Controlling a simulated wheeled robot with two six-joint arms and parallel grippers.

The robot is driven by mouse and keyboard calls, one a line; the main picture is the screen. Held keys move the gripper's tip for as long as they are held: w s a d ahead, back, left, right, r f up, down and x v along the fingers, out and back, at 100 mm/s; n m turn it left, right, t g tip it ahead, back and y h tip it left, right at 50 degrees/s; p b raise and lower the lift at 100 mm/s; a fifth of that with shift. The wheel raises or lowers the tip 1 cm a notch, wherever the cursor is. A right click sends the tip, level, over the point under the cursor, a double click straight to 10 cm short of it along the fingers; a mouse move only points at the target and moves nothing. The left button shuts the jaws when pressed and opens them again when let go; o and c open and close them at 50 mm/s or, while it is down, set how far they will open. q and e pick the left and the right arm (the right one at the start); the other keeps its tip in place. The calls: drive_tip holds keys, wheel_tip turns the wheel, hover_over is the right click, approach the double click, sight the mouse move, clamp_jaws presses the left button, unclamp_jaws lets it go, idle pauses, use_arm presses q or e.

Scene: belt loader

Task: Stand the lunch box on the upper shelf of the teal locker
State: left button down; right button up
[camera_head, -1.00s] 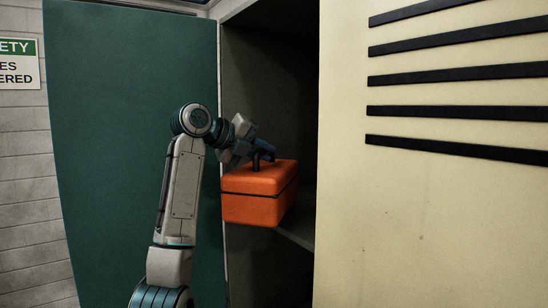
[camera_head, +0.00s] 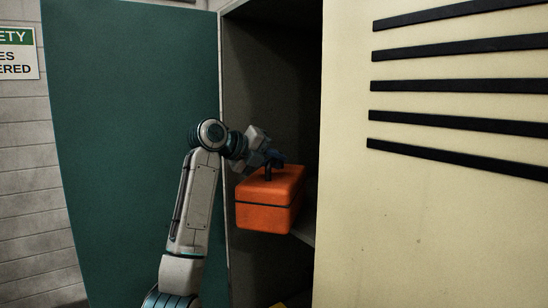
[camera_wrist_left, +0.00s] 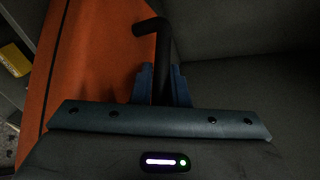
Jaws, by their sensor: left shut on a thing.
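The orange lunch box (camera_head: 268,203) hangs upright from its black handle inside the opening of the locker, whose teal door (camera_head: 135,150) stands open on the left. My left gripper (camera_head: 270,163) is shut on the handle. In the left wrist view the fingers (camera_wrist_left: 163,88) close on the black handle (camera_wrist_left: 158,50), with the orange box (camera_wrist_left: 95,65) beside them. The shelf (camera_head: 304,228) shows as an edge to the right of the box's lower part. Whether the box touches it I cannot tell. My right gripper is out of view.
A cream door or panel (camera_head: 430,220) with black slats stands close on the right of the opening. A yellow thing (camera_head: 292,302) shows low inside the locker; a yellow item (camera_wrist_left: 14,60) also shows in the left wrist view. A safety sign (camera_head: 18,52) hangs at far left.

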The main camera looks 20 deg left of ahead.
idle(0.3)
use_arm(q)
drive_tip(key=c, duration=1.8)
unclamp_jaws()
drive_tip(key=shift+f, duration=0.15)
drive_tip(key=o, duration=0.4)
drive_tip(key=shift+s, duration=0.1)
